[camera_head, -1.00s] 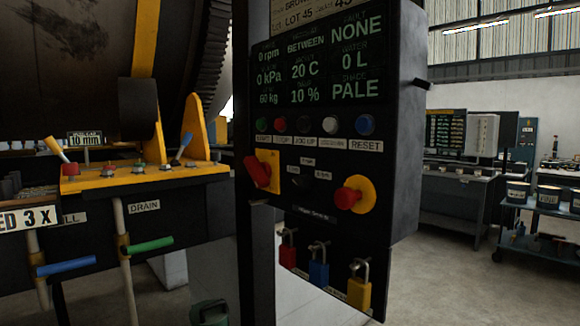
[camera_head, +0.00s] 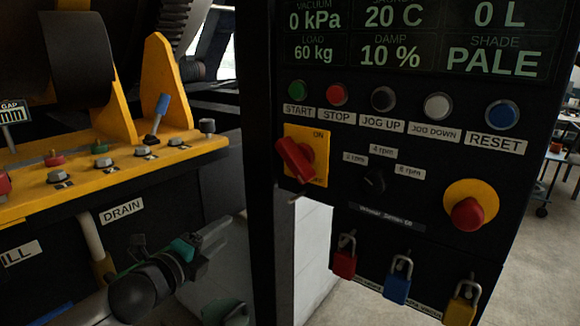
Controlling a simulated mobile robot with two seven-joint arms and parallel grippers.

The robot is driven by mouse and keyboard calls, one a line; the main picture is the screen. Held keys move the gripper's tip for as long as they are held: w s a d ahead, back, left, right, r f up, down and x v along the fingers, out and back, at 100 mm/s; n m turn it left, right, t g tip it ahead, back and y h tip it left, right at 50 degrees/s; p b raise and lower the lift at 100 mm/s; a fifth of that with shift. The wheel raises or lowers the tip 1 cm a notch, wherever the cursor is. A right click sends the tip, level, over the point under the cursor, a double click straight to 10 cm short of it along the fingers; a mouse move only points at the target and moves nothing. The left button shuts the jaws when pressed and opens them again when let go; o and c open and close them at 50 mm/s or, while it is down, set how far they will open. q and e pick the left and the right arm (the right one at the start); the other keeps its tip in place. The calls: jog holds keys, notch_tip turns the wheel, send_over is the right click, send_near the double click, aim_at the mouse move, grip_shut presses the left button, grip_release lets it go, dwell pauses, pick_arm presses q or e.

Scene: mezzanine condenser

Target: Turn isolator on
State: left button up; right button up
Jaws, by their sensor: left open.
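The isolator is a red rotary handle (camera_head: 296,161) on a yellow plate (camera_head: 318,140) at the left of the black control panel. "ON" is printed at the plate's upper right. The handle is slanted, from upper left to lower right. My left gripper (camera_head: 222,232) comes in from the lower left, below and left of the isolator and apart from it. It is open with nothing seen between its fingers. My right gripper is not in view.
The panel has a button row, including the green START (camera_head: 297,91), a black speed knob (camera_head: 374,180) and a red emergency button (camera_head: 467,213). Padlocks, one of them blue (camera_head: 397,288), hang below. A dark post borders the panel's left. A yellow bench (camera_head: 100,175) with a blue-handled lever (camera_head: 160,110) stands left.

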pick_arm(q)
jog(key=s+d+r+m+h+p, duration=0.1)
jog(key=s+d+r+m, duration=0.15)
jog(key=r, duration=0.25)
jog(key=s+d+r+m+h, duration=0.1)
jog(key=r+m+h, duration=0.15)
jog(key=r, duration=0.35)
jog(key=m+p, duration=0.1)
jog(key=m, duration=0.3)
send_near(287, 160)
jog(key=shift+h, duration=0.35)
jog(key=p+x, duration=0.1)
jog(key=x, duration=1)
jog(key=shift+w+f, duration=0.15)
jog(key=shift+w, duration=0.05)
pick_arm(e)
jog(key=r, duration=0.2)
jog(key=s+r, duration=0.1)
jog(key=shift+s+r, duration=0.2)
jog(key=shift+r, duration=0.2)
pick_arm(q)
grip_shut()
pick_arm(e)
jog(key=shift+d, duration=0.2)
